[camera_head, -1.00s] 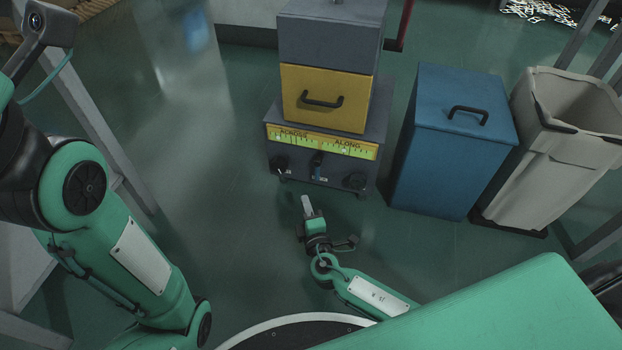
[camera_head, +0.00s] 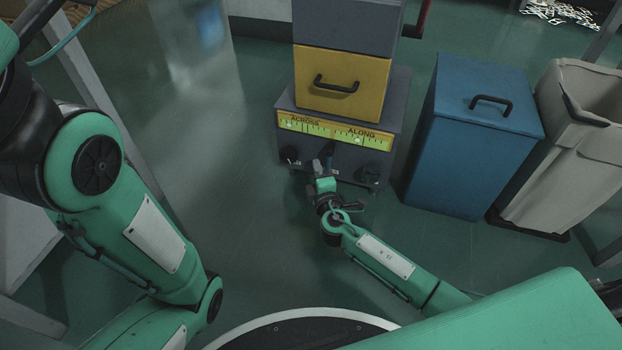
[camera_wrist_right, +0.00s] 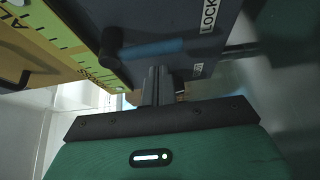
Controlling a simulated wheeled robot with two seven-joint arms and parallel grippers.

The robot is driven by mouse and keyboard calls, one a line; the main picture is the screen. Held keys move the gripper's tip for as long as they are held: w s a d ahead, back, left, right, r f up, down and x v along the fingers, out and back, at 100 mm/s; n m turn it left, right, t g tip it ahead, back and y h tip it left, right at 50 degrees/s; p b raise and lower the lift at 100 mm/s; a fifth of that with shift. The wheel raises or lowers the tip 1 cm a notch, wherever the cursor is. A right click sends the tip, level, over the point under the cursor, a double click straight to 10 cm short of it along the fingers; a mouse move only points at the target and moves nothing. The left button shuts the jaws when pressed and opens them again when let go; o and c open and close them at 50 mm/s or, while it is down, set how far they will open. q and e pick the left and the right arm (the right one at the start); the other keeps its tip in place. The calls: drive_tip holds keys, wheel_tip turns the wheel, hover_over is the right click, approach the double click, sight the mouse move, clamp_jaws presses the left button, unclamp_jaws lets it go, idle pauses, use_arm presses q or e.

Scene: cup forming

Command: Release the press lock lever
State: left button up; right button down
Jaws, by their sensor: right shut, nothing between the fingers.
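The press (camera_head: 393,102) is a grey machine with a yellow front, standing ahead of my base. Its lock lever (camera_head: 328,150) is the small dark-and-blue handle at the middle of its lower front. In the right wrist view the lever shows as a dark knob with a blue bar (camera_wrist_right: 152,50), beside a label reading LOCK (camera_wrist_right: 209,15). My right gripper (camera_head: 317,170) is shut and empty, just below the lever. Its fingers (camera_wrist_right: 158,86) point at the panel below the blue bar; I cannot tell whether they touch it. My left gripper is out of view.
A scale (camera_head: 335,131) marked ACROSS and ALONG runs above the lever. Dark knobs sit left (camera_head: 289,155) and right (camera_head: 371,173) of it. A blue bin (camera_head: 463,150) and a beige bin (camera_head: 560,180) stand to the right.

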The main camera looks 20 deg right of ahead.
drive_tip(key=shift+s+d, duration=0.3)
drive_tip(key=shift+d, duration=0.35)
